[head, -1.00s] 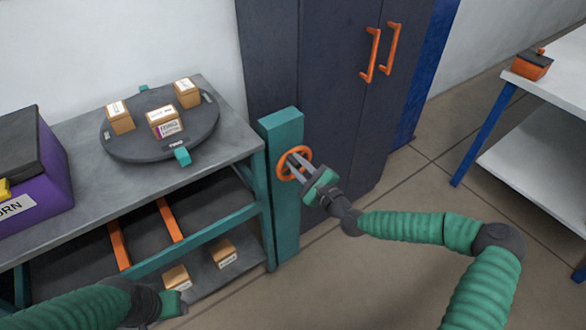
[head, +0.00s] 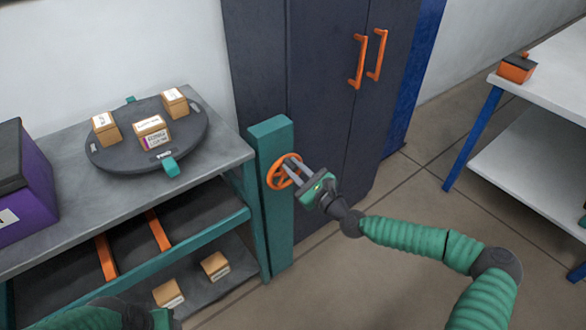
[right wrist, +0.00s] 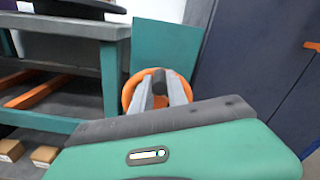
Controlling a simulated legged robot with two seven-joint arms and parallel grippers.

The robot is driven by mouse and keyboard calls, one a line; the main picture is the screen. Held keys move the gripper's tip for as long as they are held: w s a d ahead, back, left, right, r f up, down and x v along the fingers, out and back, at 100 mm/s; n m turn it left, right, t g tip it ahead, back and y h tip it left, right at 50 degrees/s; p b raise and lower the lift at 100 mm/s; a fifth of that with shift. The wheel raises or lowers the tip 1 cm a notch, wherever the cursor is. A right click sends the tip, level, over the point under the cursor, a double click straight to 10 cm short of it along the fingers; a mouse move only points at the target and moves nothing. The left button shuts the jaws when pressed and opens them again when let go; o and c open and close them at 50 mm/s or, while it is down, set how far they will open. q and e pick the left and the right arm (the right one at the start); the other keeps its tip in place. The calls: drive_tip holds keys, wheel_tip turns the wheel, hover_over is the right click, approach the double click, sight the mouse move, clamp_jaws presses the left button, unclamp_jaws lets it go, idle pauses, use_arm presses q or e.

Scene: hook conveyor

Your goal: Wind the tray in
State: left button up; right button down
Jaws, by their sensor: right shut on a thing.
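The orange handwheel (head: 270,179) sits on the front of a teal post (head: 281,237) at the right end of the bench. The right wrist view also shows the handwheel (right wrist: 127,92) beyond the two grey fingers.
A round dark turntable (head: 115,160) with several boxes stands on the bench. A purple bin (head: 25,190) is at left. Small boxes (head: 215,265) lie on the lowest shelf. A dark cabinet (head: 330,110) stands behind the post. A white table (head: 560,80) is at right.

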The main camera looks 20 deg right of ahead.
drive_tip(key=shift+f, duration=0.35)
drive_tip(key=c, duration=1.7)
unclamp_jaws()
drive_tip(key=o, duration=0.4)
drive_tip(key=shift+d, duration=0.2)
drive_tip(key=shift+r, duration=0.1)
drive_tip(key=shift+s, duration=0.25)
drive_tip(key=v, duration=1.6)
drive_tip(key=shift+p, duration=0.35)
drive_tip(key=shift+s+d, duration=0.15)
